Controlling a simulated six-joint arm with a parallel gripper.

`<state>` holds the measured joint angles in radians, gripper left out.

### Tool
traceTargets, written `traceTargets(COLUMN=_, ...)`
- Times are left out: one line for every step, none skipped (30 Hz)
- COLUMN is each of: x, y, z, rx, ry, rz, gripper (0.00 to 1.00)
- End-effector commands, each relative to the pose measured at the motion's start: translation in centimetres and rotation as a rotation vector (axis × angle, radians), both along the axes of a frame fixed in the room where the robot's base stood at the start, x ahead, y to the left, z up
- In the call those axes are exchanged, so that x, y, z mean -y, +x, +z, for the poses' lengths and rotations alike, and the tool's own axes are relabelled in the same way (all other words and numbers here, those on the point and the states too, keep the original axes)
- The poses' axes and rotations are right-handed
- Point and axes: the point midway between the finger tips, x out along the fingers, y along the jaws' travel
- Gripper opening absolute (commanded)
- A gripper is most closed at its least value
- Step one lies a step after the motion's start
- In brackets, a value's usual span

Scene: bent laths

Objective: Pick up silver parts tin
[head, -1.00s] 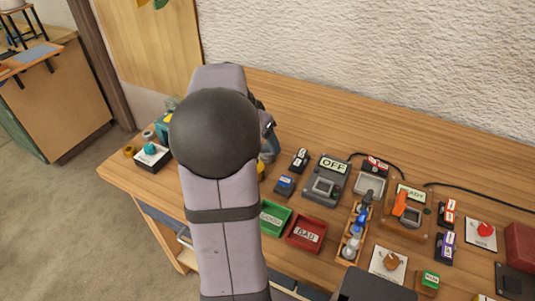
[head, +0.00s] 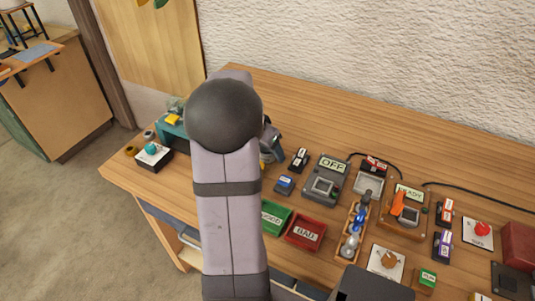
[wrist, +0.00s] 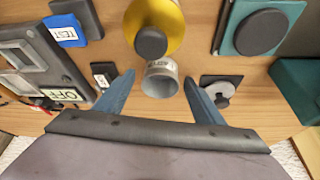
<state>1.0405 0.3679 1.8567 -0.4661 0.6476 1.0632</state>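A short silver cylinder with a white label, which looks like the parts tin (wrist: 160,82), shows in the middle of the wrist view. Its label is too small to read surely. My gripper (wrist: 158,79) is open, with one blue finger on each side of the tin and a gap to both. I cannot tell how far the tin lies below the fingertips. In the head view my arm hides the tin and most of the gripper.
A yellow round thing with a black knob (wrist: 155,25) stands close beside the tin. A grey disc piece (wrist: 220,92) lies near the right finger. The device marked OFF (head: 325,180), a green bin (head: 275,216) and a red bin (head: 305,232) stand nearby.

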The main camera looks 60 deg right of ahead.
Motion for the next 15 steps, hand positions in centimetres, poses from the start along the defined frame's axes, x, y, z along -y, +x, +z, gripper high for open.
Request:
traceTargets(x=-0.01, y=0.01, z=0.02, rx=0.0, ry=0.0, rz=0.0, gripper=0.51)
traceTargets(x=-0.02, y=0.01, z=0.01, rx=0.0, ry=0.0, rz=0.0, gripper=0.44)
traceTargets(x=-0.02, y=0.01, z=0.01, rx=0.0, ry=0.0, rz=0.0, gripper=0.34)
traceTargets(x=-0.02, y=0.01, z=0.02, rx=0.0, ry=0.0, rz=0.0, gripper=0.27)
traceTargets(x=-0.02, y=0.01, z=0.02, rx=0.0, ry=0.0, rz=0.0, gripper=0.2)
traceTargets(x=-0.02, y=0.01, z=0.02, rx=0.0, ry=0.0, rz=0.0, gripper=0.18)
traceTargets(x=-0.01, y=0.02, z=0.05, rx=0.001, ry=0.0, rz=0.0, gripper=0.18)
traceTargets(x=-0.01, y=0.02, z=0.05, rx=0.001, ry=0.0, rz=0.0, gripper=0.18)
traceTargets(x=-0.01, y=0.02, z=0.06, rx=0.001, ry=0.0, rz=0.0, gripper=0.18)
traceTargets(x=-0.01, y=0.02, z=0.06, rx=0.001, ry=0.0, rz=0.0, gripper=0.18)
traceTargets(x=-0.01, y=0.02, z=0.06, rx=0.001, ry=0.0, rz=0.0, gripper=0.18)
traceTargets(x=0.0, y=0.03, z=0.07, rx=0.001, ry=0.0, rz=0.0, gripper=0.18)
traceTargets(x=0.0, y=0.03, z=0.09, rx=0.001, ry=-0.001, rz=0.0, gripper=0.18)
traceTargets(x=0.01, y=0.04, z=0.15, rx=0.001, ry=-0.001, rz=0.0, gripper=0.18)
traceTargets(x=0.03, y=0.05, z=0.28, rx=0.001, ry=-0.001, rz=0.0, gripper=0.18)
